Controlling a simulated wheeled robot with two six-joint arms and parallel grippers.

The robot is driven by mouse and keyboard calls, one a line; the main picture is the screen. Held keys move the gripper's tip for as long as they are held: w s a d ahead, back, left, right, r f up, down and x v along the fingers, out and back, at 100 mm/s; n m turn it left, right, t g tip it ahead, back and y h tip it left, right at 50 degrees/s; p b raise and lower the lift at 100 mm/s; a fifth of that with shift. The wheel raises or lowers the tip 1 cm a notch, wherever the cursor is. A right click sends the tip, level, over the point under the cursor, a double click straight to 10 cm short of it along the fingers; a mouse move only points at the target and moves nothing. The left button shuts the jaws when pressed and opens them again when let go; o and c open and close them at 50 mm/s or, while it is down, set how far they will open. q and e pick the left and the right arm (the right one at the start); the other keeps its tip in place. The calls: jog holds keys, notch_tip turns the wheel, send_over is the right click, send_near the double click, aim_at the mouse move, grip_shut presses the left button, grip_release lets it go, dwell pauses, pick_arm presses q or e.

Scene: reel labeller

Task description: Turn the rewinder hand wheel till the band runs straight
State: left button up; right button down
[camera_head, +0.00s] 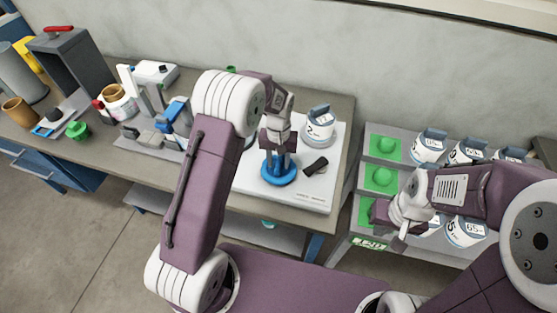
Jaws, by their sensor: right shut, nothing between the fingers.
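A blue round piece (281,175) lies on a white board (308,196) on the bench. I cannot tell whether it is the hand wheel. My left gripper (279,166) points down with its fingertips at the middle of this piece. The fingers are too small to show whether they grip it. A device with white posts (128,82) and a blue part (178,110) stands left of my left arm, partly hidden by it. I cannot make out the band. My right gripper (394,232) is shut and empty in front of the shelf at the right.
A white canister (319,128) and a small black object (316,166) are on the white board. At the right, a stepped rack (366,157) holds green pads and several white containers (427,147). A dark grey box (72,65) and a green item (78,130) stand at the left.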

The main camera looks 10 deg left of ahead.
aim_at(278, 163)
pick_arm(q)
jog(key=shift+r, duration=0.1)
grip_shut()
jog(key=shift+r+m+p, duration=0.1)
jog(key=shift+m+p, duration=0.25)
jog(key=shift+m, duration=1.15)
grip_release()
notch_tip(278, 163, up, 9)
